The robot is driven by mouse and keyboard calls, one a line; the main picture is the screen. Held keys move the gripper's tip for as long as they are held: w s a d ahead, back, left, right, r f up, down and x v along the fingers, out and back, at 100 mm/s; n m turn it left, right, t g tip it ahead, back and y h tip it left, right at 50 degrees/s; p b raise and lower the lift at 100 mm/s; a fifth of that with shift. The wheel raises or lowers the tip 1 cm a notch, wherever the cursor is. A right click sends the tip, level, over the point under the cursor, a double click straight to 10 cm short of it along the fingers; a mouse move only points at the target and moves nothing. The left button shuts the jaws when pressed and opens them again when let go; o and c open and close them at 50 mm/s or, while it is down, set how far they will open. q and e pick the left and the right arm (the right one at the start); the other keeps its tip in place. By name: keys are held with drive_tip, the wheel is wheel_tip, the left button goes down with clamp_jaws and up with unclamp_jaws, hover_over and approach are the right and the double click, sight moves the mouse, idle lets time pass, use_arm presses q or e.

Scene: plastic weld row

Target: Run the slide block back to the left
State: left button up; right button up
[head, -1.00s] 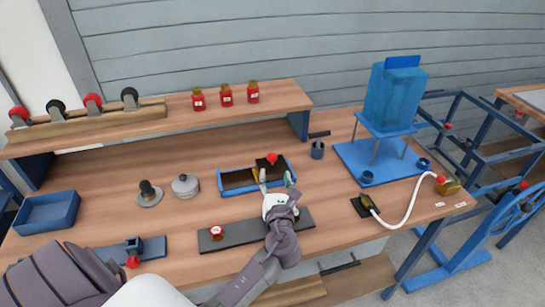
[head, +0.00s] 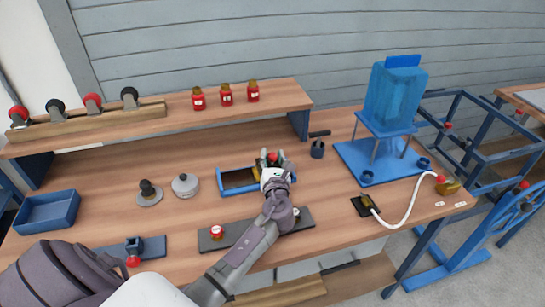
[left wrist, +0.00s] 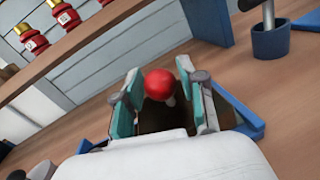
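The slide block's red knob (head: 272,156) shows between the fingers of my left gripper (head: 274,161) in the head view. The block sits at the right end of a blue-walled track (head: 222,185), and the gripper hides most of it. In the left wrist view the red knob (left wrist: 160,83) stands between the two teal-padded fingers of my left gripper (left wrist: 165,105). The fingers are apart, one on each side of the knob, and do not look closed on it. The left part of the track is empty. My right gripper is not in view.
A dark plate (head: 240,231) with a red-topped piece lies in front of the track. A grey round lidded piece (head: 185,185) and a dark knob on a disc (head: 148,192) stand to the left. A small dark-blue cup (head: 317,149) stands right of the track.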

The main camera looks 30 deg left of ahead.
use_arm(q)
clamp_jaws()
drive_tip(key=shift+s+a, duration=0.15)
drive_tip(key=shift+s, duration=0.05)
drive_tip(key=s+a+p, duration=0.2)
drive_tip(key=s+a, duration=0.1)
drive_tip(key=s, duration=0.1)
drive_tip(key=s+a+p, duration=0.2)
drive_tip(key=s+a, duration=0.2)
drive_tip(key=shift+p, duration=0.3)
drive_tip(key=shift+s+f, duration=0.1)
drive_tip(key=shift+o, duration=0.6)
unclamp_jaws()
drive_tip(key=shift+a, duration=0.1)
drive_tip(key=o, duration=0.4)
drive_tip(key=shift+s, duration=0.15)
drive_tip(key=shift+c, duration=0.2)
